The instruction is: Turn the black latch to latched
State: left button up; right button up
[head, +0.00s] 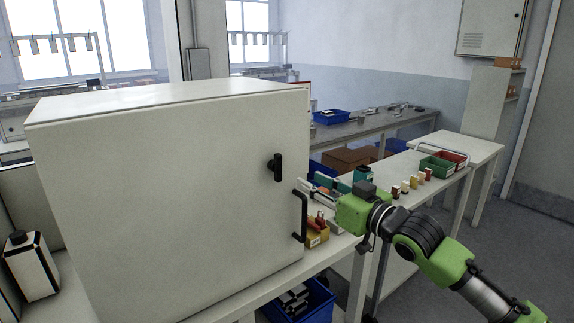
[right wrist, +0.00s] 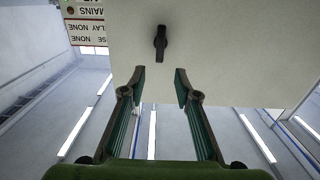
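The black latch (head: 278,167) is on the front of a large pale cabinet (head: 160,190), near the door's right edge. Its lever looks about upright. In the right wrist view the latch (right wrist: 161,43) lies beyond the fingertips, roughly centred between them. My right gripper (head: 314,184) is to the right of the latch and a little lower in the head view. In the right wrist view the right gripper (right wrist: 160,80) is open and empty, with its fingers apart from the latch. The cabinet door looks closed. My left gripper is not in view.
A black bar handle (head: 301,216) stands out from the door below the latch. A yellow bin (head: 317,232), small coloured parts and green and red trays (head: 437,166) are on the bench at right. A blue crate (head: 303,302) is below. A bottle (head: 32,266) stands at left.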

aim_at(280, 165)
jog(key=p+x, duration=0.3)
jog(key=x, duration=1)
grip_shut()
